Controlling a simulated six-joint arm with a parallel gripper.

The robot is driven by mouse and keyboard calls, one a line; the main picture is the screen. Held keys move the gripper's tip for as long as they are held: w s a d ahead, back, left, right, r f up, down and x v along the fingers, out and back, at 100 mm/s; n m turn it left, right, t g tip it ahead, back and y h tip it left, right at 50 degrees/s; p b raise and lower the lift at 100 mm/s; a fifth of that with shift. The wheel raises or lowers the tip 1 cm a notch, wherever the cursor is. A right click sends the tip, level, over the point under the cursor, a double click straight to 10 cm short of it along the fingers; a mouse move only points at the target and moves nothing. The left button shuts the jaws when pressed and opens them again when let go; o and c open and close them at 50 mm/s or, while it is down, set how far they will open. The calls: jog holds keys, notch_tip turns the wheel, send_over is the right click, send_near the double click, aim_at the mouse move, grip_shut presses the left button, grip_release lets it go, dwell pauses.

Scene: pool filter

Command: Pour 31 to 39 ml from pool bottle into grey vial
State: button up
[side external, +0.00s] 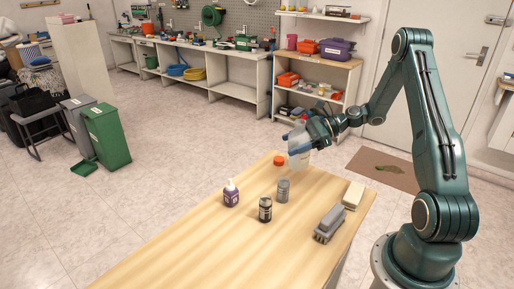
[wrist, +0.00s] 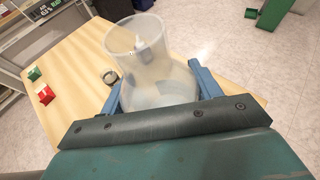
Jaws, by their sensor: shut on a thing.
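The pool bottle is a translucent, whitish vessel (side external: 299,160), held in the air beyond the far end of the table. I cannot tell the bottle's exact tilt or the liquid level.
A dark jar (side external: 265,210) and purple pump bottle (side external: 231,194) stand near the vial. The table's near left is clear.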

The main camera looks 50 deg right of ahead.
notch_tip(320, 180, up, 2)
jog(key=shift+a+r+y, duration=0.1)
jog(key=shift+a+y, duration=0.05)
jog(key=shift+y, duration=0.15)
jog(key=d+r, duration=0.4)
jog(key=d, duration=0.2)
dwell(0.6)
jog(key=shift+w+a, duration=0.1)
jog(key=shift+w, duration=0.1)
jog(key=w+a+r+m+t+h, duration=0.15)
jog(key=w+a, duration=0.25)
jog(key=a, duration=0.5)
jog(key=w+a+m+t+h, duration=0.2)
jog(key=w+a+m+h, duration=0.15)
jog(key=a, duration=0.55)
jog(key=s+a+m+h, duration=0.1)
jog(key=s+a, duration=0.1)
jog(key=a, duration=0.4)
jog(key=shift+s+a, duration=0.15)
jog(key=shift+a, duration=0.1)
